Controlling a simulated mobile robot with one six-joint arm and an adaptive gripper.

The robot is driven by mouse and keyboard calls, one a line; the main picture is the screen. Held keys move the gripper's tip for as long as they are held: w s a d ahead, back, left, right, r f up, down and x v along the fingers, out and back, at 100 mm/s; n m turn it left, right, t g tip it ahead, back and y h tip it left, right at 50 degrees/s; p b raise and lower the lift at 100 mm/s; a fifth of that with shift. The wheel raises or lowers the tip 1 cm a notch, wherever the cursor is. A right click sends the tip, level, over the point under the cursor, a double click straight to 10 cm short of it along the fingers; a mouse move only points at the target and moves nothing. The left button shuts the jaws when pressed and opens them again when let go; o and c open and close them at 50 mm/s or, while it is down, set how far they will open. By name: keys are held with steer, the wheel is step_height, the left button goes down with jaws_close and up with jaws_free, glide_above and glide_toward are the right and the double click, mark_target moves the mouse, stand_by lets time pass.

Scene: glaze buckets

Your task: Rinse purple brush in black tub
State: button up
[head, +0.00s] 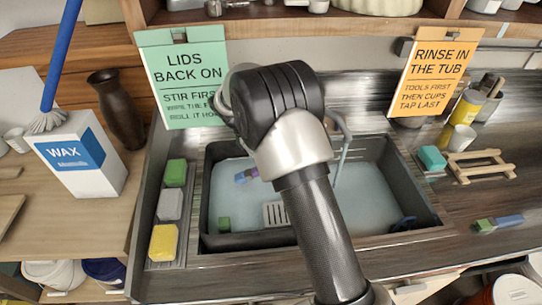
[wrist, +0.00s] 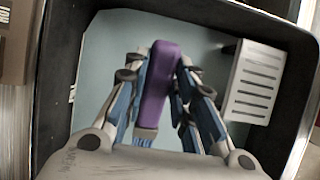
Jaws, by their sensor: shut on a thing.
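The purple brush (wrist: 157,85) is between the blue-padded fingers of my gripper (wrist: 163,80) in the wrist view, and the gripper is shut on it. A bluish end of the brush shows near the palm. In the head view the purple part (head: 248,174) shows just left of my arm, over the pale water of the black tub (head: 250,241). My arm hides most of the gripper there. The dark tub wall (wrist: 62,60) surrounds the brush in the wrist view. I cannot tell whether the brush touches the water.
A grey tap (head: 341,150) rises at the back. Green, grey and yellow blocks (head: 163,243) line the left side. Another green-and-blue item (head: 497,222) lies on the right counter.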

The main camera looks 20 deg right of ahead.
step_height(320, 180, down, 7)
steer(key=b, duration=0.2)
steer(key=shift+r, duration=0.15)
stand_by(0.6)
steer(key=s+p, duration=0.1)
steer(key=p, duration=0.2)
steer(key=s+p, duration=0.2)
steer(key=p, duration=0.1)
steer(key=shift+s+a, duration=0.2)
steer(key=shift+a, duration=0.15)
stand_by(4.2)
